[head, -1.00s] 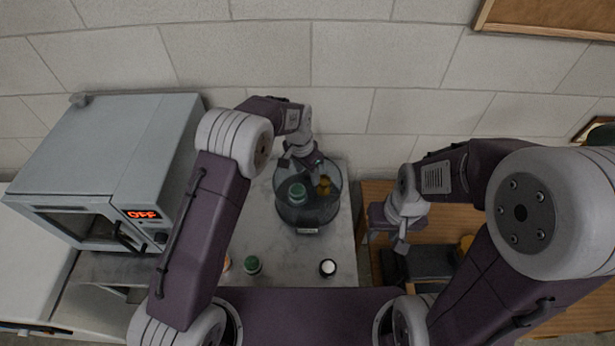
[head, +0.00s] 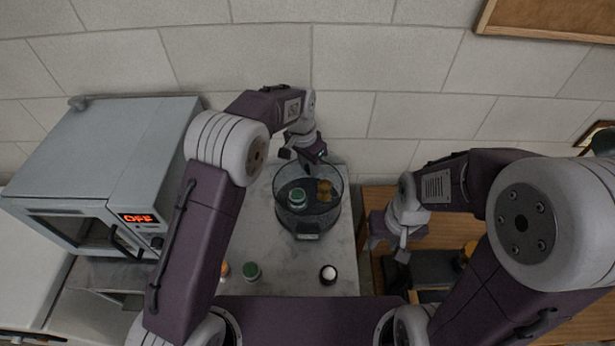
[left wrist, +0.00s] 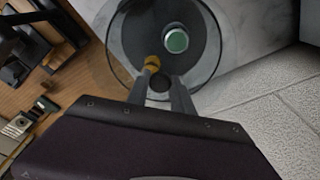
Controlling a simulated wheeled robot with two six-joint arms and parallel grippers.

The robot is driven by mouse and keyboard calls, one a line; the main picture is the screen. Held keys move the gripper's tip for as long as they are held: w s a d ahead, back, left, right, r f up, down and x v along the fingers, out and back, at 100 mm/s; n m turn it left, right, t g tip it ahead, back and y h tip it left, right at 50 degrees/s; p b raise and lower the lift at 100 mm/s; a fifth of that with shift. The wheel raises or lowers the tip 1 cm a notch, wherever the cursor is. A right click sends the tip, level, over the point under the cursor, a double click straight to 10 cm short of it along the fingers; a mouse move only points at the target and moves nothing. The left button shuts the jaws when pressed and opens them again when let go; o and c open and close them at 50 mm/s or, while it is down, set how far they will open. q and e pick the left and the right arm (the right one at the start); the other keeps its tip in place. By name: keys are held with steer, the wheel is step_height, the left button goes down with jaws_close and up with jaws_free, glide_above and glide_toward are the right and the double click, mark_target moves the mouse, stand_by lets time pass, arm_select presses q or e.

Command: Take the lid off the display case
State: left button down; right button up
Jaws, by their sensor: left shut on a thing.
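The display case (head: 309,222) is a round, clear-walled case with a dark base and a small label in front, standing on the marble counter. Inside are a green-capped jar (head: 297,197) and a golden-brown item (head: 324,190); the jar's green cap (left wrist: 176,41) also shows in the left wrist view. My left gripper (head: 312,157) is over the case's back part. In the left wrist view, its fingers (left wrist: 160,84) are shut on the dark knob of the clear round lid (left wrist: 119,73). How far the lid stands above the case is unclear. My right gripper (head: 402,247) hangs to the right; its jaw opening is unclear.
A grey oven (head: 105,170) with a red OFF display stands left. A wooden table (head: 378,270) with a dark item is right, beyond a gap.

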arm_select(q)
steer(key=d+r, duration=0.2)
steer(key=d, duration=0.1)
steer(key=d+r, duration=0.2)
steer(key=d, duration=0.2)
steer(key=s+d+r, duration=0.1)
steer(key=d+r, duration=0.1)
steer(key=d, duration=0.2)
steer(key=shift+s+r, duration=0.1)
steer(key=shift+r, duration=0.1)
